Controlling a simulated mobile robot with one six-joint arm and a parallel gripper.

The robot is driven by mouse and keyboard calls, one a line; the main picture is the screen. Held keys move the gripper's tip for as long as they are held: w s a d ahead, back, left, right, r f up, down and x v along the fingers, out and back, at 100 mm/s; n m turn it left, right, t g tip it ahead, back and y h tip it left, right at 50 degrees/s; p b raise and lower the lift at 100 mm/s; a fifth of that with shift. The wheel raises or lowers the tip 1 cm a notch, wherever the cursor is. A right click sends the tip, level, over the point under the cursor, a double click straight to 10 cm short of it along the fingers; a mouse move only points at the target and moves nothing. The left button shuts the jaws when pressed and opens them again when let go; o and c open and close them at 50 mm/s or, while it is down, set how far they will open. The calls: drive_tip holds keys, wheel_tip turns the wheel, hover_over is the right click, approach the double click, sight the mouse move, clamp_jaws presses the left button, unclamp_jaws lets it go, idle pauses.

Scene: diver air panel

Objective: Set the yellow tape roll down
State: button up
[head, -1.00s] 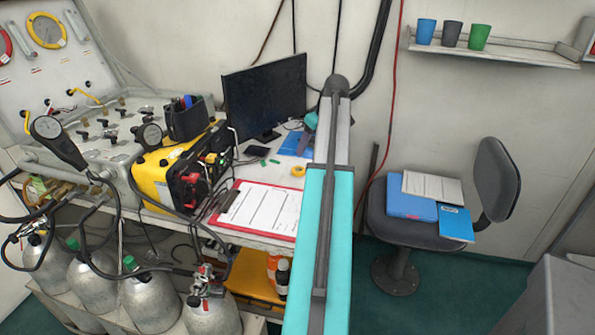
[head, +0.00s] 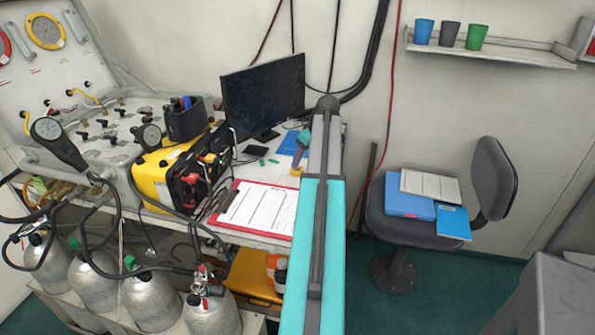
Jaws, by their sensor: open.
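The yellow tape roll (head: 297,171) is at the white desk's right part, small in view and partly hidden by my gripper. My gripper (head: 298,160) is open, right at the roll and just above it in the picture. Its fingers are too small to tell whether they touch the roll or stand around it. The desk (head: 256,236) is partly hidden behind my teal arm.
A red clipboard (head: 258,209) with paper lies in front of the roll. A black monitor (head: 264,96), a dark flat item (head: 256,150) and green pieces (head: 263,162) are nearby. A blue sheet (head: 290,143) lies behind. A chair (head: 410,225) holding folders stands right.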

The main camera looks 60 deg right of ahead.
sight(301, 171)
drive_tip(key=shift+w+f, duration=0.25)
drive_tip(key=shift+f, duration=0.35)
drive_tip(key=shift+d+f, duration=0.1)
drive_tip(key=shift+p+x, duration=1.05)
drive_tip(key=shift+x, duration=1.45)
drive_tip(key=shift+s+d, duration=0.1)
drive_tip(key=shift+d, duration=0.1)
drive_tip(key=c, duration=1.2)
drive_tip(key=shift+r+b, duration=0.65)
drive_tip(key=shift+r, duration=0.7)
drive_tip(key=s+a+b, duration=0.1)
drive_tip(key=s+a, duration=0.2)
drive_tip(key=s, duration=0.1)
drive_tip(key=s+a+r+b, duration=0.1)
drive_tip(key=s+a, duration=0.2)
drive_tip(key=s, duration=0.1)
drive_tip(key=s+a+r+b, duration=0.1)
drive_tip(key=s+a, duration=0.2)
drive_tip(key=s, duration=0.2)
drive_tip(key=shift+a+r+b, duration=0.15)
drive_tip(key=shift+b, duration=0.25)
